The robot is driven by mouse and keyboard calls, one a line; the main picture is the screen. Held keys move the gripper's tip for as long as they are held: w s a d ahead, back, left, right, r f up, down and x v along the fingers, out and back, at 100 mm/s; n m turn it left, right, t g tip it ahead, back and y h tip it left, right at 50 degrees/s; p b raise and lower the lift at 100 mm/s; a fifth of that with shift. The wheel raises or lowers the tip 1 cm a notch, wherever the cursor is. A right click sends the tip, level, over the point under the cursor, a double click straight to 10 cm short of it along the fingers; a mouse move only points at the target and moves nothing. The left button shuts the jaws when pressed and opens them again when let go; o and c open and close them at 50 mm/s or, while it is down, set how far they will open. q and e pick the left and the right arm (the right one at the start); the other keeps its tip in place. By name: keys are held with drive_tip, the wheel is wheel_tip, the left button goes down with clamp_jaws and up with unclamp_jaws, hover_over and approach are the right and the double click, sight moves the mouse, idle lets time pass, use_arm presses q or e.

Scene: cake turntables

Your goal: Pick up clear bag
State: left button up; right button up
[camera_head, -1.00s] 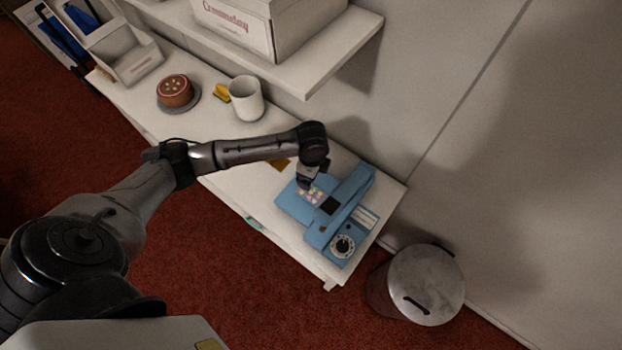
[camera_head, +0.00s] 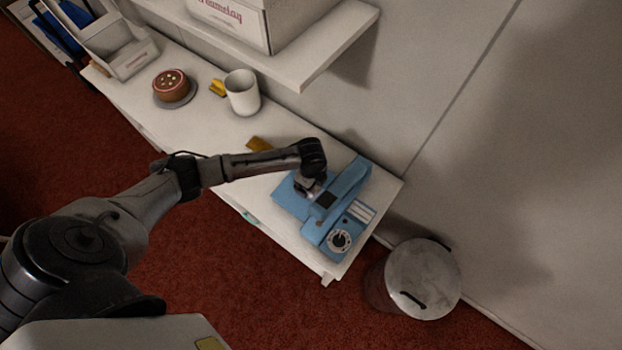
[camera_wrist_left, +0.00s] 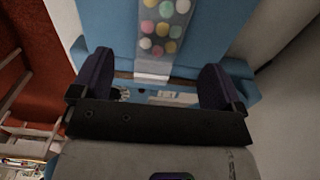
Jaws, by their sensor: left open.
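The clear bag (camera_wrist_left: 164,28), filled with pastel coloured balls, lies on the blue machine (camera_head: 350,188) at the right end of the white table. In the left wrist view its clear end points down between my fingers. My left gripper (camera_head: 308,188) is over the machine's flat left part and hides the bag in the head view. In the wrist view the left gripper (camera_wrist_left: 158,78) is open, one dark finger on each side of the bag's end, with gaps to both sides. Whether the fingertips touch the machine cannot be told. My right gripper is not in view.
The machine has a dial (camera_head: 340,240) at its front. A yellow-brown piece (camera_head: 258,144), a white mug (camera_head: 242,93) and a cake (camera_head: 171,84) on a turntable stand farther left. A shelf (camera_head: 320,60) overhangs the back. A lidded bin (camera_head: 424,278) stands right of the table.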

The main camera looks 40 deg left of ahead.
sight(316, 192)
use_arm(q)
drive_tip(key=shift+f, duration=2.7)
drive_tip(key=shift+c, duration=0.2)
drive_tip(key=c, duration=1)
drive_tip(key=shift+r, duration=0.15)
drive_tip(key=shift+c, duration=0.2)
